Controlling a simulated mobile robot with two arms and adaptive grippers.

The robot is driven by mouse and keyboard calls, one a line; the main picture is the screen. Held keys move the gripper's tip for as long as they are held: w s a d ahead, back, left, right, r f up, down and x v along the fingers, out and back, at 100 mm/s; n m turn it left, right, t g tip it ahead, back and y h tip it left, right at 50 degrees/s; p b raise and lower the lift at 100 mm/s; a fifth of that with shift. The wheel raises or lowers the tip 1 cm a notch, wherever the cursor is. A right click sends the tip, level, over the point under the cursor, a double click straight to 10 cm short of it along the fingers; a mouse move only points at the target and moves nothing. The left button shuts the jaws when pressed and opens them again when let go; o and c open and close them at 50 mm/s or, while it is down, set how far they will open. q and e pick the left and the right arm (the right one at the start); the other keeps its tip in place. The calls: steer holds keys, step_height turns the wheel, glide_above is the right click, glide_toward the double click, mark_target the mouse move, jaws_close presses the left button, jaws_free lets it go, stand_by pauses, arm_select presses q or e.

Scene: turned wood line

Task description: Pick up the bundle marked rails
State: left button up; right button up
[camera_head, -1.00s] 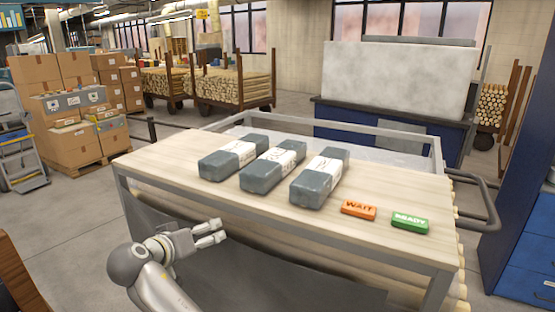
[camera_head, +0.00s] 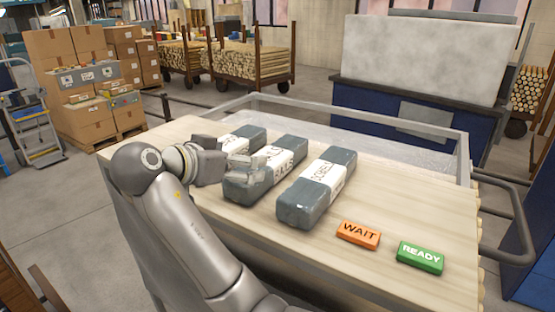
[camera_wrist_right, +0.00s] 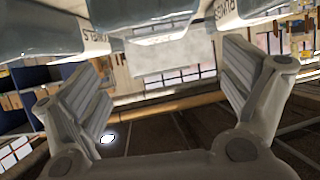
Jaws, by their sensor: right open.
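Three grey wrapped bundles with white label bands lie side by side on the table. The middle bundle (camera_head: 292,146) bears lettering that seems to read RAILS. The left bundle (camera_head: 252,134) is partly hidden by my gripper, and its label is only partly visible. The right bundle (camera_head: 318,188) has another label, not clearly legible. My right gripper (camera_head: 250,168) is in front of the near part of the middle bundle in the head view, open and empty. In the right wrist view its spread fingers (camera_wrist_right: 165,95) show, with bundles along the top edge. My left gripper is not in view.
An orange WAIT block (camera_head: 358,234) and a green READY block (camera_head: 420,257) lie right of the bundles on the wooden tabletop (camera_head: 300,262). A metal rail (camera_head: 350,116) runs behind the table.

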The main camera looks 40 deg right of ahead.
mark_target(270, 165)
steer(key=x, duration=0.2)
steer(key=shift+w+d+f+p, duration=0.1)
steer(key=shift+d+p, duration=0.15)
steer(key=shift+p, duration=0.1)
steer(key=shift+w+d+f, duration=0.1)
steer(key=shift+d+f, duration=0.05)
steer(key=shift+d, duration=0.1)
steer(key=p+x, duration=0.2)
steer(key=x, duration=0.2)
steer(key=shift+d+f, duration=0.2)
steer(key=shift+f, duration=0.1)
steer(key=shift+w+d+f, duration=0.15)
steer(key=shift+d+f, duration=0.1)
steer(key=shift+d, duration=0.1)
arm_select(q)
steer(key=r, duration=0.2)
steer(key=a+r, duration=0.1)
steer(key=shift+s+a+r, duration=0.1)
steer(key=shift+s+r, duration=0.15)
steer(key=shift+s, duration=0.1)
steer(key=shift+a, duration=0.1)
arm_select(e)
steer(key=shift+c, duration=0.2)
steer(key=shift+a, duration=0.1)
steer(key=c, duration=0.4)
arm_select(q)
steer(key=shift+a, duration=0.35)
arm_select(e)
steer(key=c, duration=1.1)
